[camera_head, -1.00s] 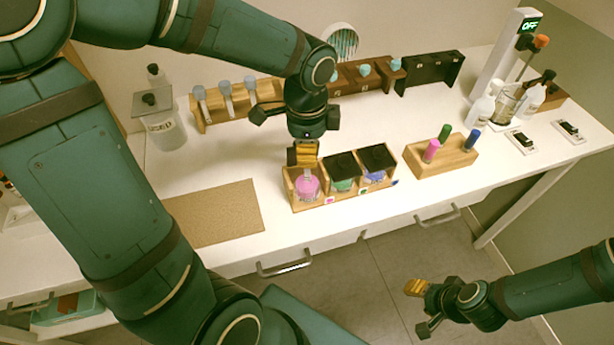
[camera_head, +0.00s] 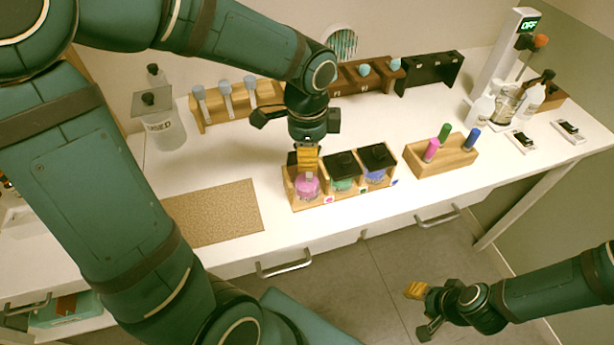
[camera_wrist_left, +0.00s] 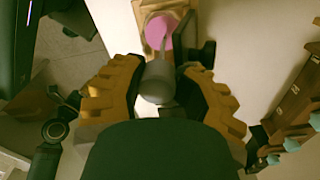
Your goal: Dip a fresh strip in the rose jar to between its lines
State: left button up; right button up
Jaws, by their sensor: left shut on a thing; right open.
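The rose jar (camera_head: 307,187), with pink contents, stands open in the left compartment of a small wooden holder (camera_head: 326,199). It also shows in the wrist view (camera_wrist_left: 159,30). My left gripper (camera_head: 307,160) is directly above it, pointing down. It is shut on a grey-ended piece (camera_wrist_left: 157,84), whose thin stem points to the pink jar. I take this piece for the strip; its lines and its depth in the jar cannot be made out. My right gripper (camera_head: 419,310) is open and empty in front of the table.
Green (camera_head: 343,172) and blue (camera_head: 377,164) jars with black lids stand right beside the rose jar. A wooden block (camera_head: 443,158) with coloured markers is to the right. A rack (camera_head: 229,112) with grey-topped pieces stands behind. A brown mat (camera_head: 215,212) lies front left.

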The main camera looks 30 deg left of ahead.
pick_arm(q)
jog(key=shift+s+f, duration=0.25)
jog(key=shift+f, duration=0.25)
jog(key=shift+s+f, duration=0.2)
jog(key=shift+f, duration=0.25)
grip_shut()
dwell(0.5)
dwell(0.6)
jog(key=shift+w+a+r+p, duration=0.2)
jog(key=shift+w+r+p, duration=0.1)
jog(key=shift+r+p, duration=0.3)
jog(key=shift+w+a+r+p, duration=0.15)
jog(key=shift+w+r+p, duration=0.1)
jog(key=shift+r+p, duration=0.9)
jog(key=shift+r, duration=0.25)
jog(key=shift+r+p, duration=0.9)
jog(key=shift+r, duration=0.2)
jog(key=shift+d, duration=0.1)
